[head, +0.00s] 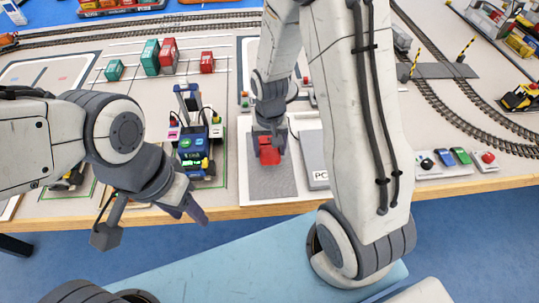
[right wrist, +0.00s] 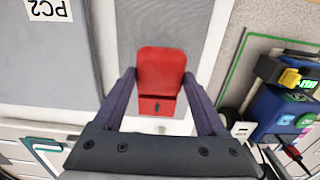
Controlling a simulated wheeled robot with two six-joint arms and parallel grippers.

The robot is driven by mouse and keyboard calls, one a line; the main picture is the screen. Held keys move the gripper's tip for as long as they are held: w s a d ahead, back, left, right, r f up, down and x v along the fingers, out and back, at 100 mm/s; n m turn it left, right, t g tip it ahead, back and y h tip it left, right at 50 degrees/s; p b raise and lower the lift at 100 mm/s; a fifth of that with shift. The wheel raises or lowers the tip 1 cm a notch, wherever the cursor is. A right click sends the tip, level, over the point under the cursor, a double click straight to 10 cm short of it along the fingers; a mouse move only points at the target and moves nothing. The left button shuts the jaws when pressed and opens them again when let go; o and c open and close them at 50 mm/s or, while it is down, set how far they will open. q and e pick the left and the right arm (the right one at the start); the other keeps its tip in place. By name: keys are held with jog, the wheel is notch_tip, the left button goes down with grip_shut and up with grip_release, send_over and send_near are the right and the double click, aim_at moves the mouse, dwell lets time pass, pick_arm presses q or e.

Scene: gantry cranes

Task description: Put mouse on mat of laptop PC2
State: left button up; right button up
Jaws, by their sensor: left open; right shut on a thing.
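My right gripper (head: 269,140) is shut on a red mouse (right wrist: 160,75), with one finger along each side of it. The mouse also shows in the head view (head: 269,156), below the gripper. It is over the far part of the grey mat (head: 266,185); I cannot tell whether it touches the mat. The mat also shows in the right wrist view (right wrist: 180,20). Laptop PC2 (head: 313,155) lies just right of the mat, partly hidden by my right arm. Its label shows in the right wrist view (right wrist: 50,9). My left gripper (head: 150,223) is open and empty at the table's front edge.
A blue and dark device with lit displays (head: 197,145) stands left of the mat. Red and teal containers (head: 168,55) stand farther back. Rail tracks (head: 440,100) curve across the table.

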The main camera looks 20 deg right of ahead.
aim_at(270, 151)
jog(key=shift+f, duration=1.8)
jog(key=shift+f, duration=0.1)
jog(key=o, duration=1.3)
jog(key=shift+o, duration=0.2)
jog(key=shift+r, duration=0.4)
notch_tip(270, 151, up, 11)
jog(key=shift+r+p, duration=0.15)
jog(key=shift+p, duration=0.15)
jog(key=s+a+r+n, duration=0.4)
jog(key=s+a+n, duration=0.1)
jog(key=s, duration=0.4)
jog(key=s+a+r+n+y, duration=0.1)
jog(key=s+a+r+n, duration=0.3)
jog(key=s+a, duration=0.3)
jog(key=shift+s+a+n, duration=0.3)
jog(key=shift+s+n, duration=0.5)
jog(key=shift+s, duration=0.3)
jog(key=shift+r, duration=0.1)
